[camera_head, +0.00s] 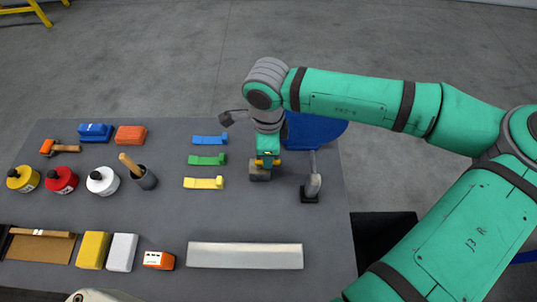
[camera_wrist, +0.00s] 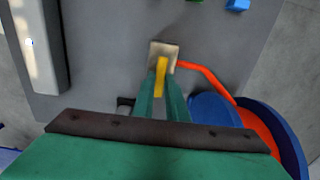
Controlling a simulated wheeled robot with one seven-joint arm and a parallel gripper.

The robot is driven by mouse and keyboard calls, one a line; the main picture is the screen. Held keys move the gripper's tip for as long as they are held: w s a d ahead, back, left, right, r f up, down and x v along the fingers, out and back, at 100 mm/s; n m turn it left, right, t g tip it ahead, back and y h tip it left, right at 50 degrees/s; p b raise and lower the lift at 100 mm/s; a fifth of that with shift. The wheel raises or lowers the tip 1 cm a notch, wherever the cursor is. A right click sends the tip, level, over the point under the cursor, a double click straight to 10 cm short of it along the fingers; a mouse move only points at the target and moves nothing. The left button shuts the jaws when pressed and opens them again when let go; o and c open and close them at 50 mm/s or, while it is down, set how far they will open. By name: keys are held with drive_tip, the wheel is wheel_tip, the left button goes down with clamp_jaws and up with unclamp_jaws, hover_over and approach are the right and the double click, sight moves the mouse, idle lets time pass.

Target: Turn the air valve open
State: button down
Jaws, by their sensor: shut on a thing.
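The air valve is a grey-beige block (camera_head: 259,174) on the table with a yellow handle (camera_wrist: 161,72) on top. The block also shows in the wrist view (camera_wrist: 164,48). My gripper (camera_head: 267,160) comes down from above, and its green fingers (camera_wrist: 161,92) are shut on the yellow handle. In the wrist view the handle lies nearly in line with the fingers. The fingers hide part of the handle in both views. An orange-red hose (camera_wrist: 203,73) runs from the block toward a blue reel (camera_wrist: 292,150).
A grey upright tool (camera_head: 313,185) stands close right of the valve. Blue (camera_head: 209,139), green (camera_head: 207,160) and yellow (camera_head: 203,183) pieces lie to its left. A long silver bar (camera_head: 244,255) lies in front. Bottles and blocks fill the left side.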

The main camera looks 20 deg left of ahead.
drive_tip(key=shift+w+a+r, duration=0.1)
drive_tip(key=shift+a, duration=0.1)
drive_tip(key=c, duration=1.8)
unclamp_jaws()
drive_tip(key=shift+o, duration=0.2)
drive_tip(key=shift+d, duration=0.1)
wheel_tip(320, 180, up, 11)
drive_tip(key=shift+f, duration=0.2)
